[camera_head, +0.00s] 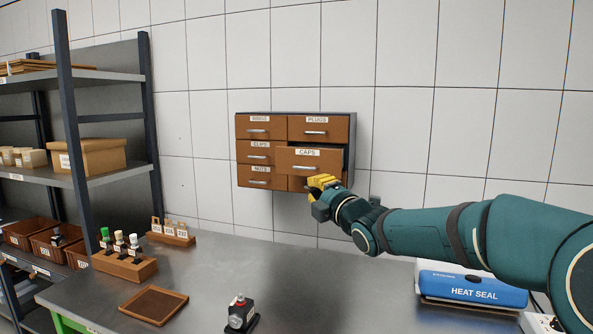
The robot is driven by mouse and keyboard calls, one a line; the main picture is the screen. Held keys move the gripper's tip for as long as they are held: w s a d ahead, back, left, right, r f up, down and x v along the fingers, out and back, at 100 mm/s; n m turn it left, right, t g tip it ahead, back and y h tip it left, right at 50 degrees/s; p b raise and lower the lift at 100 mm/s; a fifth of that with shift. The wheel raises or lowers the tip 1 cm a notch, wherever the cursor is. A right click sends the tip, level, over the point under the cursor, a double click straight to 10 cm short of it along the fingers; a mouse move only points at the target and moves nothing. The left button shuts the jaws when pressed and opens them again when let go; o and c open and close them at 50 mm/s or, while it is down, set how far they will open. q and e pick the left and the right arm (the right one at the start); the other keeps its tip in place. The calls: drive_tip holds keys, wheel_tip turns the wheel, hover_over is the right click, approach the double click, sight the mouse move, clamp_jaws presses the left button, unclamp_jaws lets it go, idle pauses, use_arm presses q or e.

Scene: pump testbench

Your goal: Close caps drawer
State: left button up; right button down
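The caps drawer (290,158) is in the right column, middle row, of the brown drawer cabinet (353,124) on the tiled wall. Its front stands out from the fronts around it, so it is partly open. Its label and handle show. My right gripper (321,182), with yellow fingers, is at the lower right edge of the caps drawer front. It covers part of the drawer below. I cannot tell whether it touches the caps drawer, or whether its fingers are open or shut. My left gripper is not in view.
The plugs drawer (316,122) above and the left column of drawers look shut. The steel table (300,270) below holds a small dark device (240,315), a brown tray (154,304), a block with bottles (124,265) and a blue heat sealer (470,288). Shelving stands at left.

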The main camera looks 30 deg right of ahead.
sight(313, 158)
drive_tip(key=w+d+r, duration=0.2)
drive_tip(key=w+d, duration=0.1)
drive_tip(key=w, duration=0.8)
drive_tip(key=shift+w+d+p, duration=0.15)
drive_tip(key=shift+w+p, duration=0.1)
drive_tip(key=shift+p, duration=0.1)
